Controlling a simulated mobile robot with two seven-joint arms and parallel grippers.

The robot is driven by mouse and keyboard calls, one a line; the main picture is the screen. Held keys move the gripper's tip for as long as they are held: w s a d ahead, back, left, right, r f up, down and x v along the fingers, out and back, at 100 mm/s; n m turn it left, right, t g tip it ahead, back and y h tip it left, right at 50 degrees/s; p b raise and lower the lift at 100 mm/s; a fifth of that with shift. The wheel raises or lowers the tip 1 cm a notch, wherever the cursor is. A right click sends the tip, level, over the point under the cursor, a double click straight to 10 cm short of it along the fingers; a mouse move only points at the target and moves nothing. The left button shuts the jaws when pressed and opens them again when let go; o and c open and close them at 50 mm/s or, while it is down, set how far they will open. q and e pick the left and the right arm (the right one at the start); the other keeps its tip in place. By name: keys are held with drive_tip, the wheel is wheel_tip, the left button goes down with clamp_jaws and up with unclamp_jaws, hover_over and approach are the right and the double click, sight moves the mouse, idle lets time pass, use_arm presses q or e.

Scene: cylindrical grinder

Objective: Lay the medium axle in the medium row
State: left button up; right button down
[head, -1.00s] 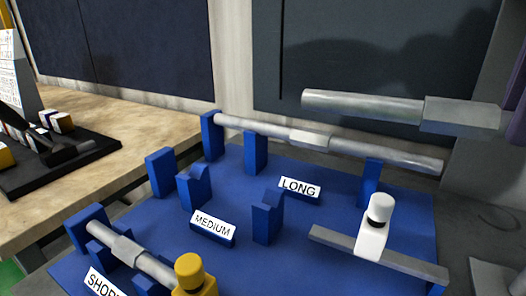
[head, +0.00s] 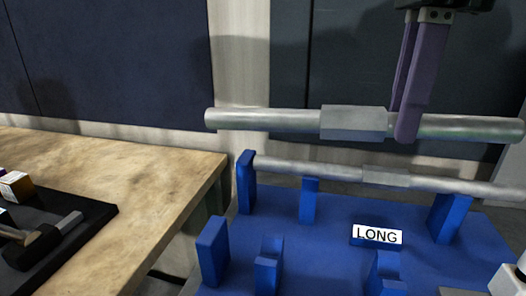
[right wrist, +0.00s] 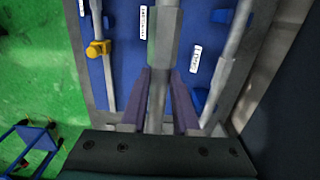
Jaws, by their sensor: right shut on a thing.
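The medium axle (head: 355,122), a grey steel rod with a thicker hexagonal middle, is held level in the air above and behind the blue rack (head: 335,240). My right gripper (head: 408,128) has its purple fingers shut on it, right of the hexagonal part. In the right wrist view the axle (right wrist: 160,80) runs between the fingers (right wrist: 162,105). The medium row's blue posts (head: 270,265) stand at the bottom of the head view with nothing lying in them; the row's near part is cut off. My left gripper is not in view.
The long axle (head: 385,178) lies in the long row behind the LONG label (head: 377,235). A white-capped clamp (head: 512,278) stands at the right edge. A wooden bench (head: 110,190) with a black tray (head: 60,225) is at left.

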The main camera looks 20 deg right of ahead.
wheel_tip(320, 180, down, 19)
drive_tip(key=b, duration=0.2)
idle(0.3)
drive_tip(key=c, duration=1.1)
unclamp_jaws()
drive_tip(key=shift+s+d+f, duration=0.1)
drive_tip(key=shift+f, duration=0.05)
drive_tip(key=o, duration=0.4)
drive_tip(key=shift+o, duration=0.2)
wheel_tip(320, 180, up, 12)
drive_tip(key=shift+d, duration=0.1)
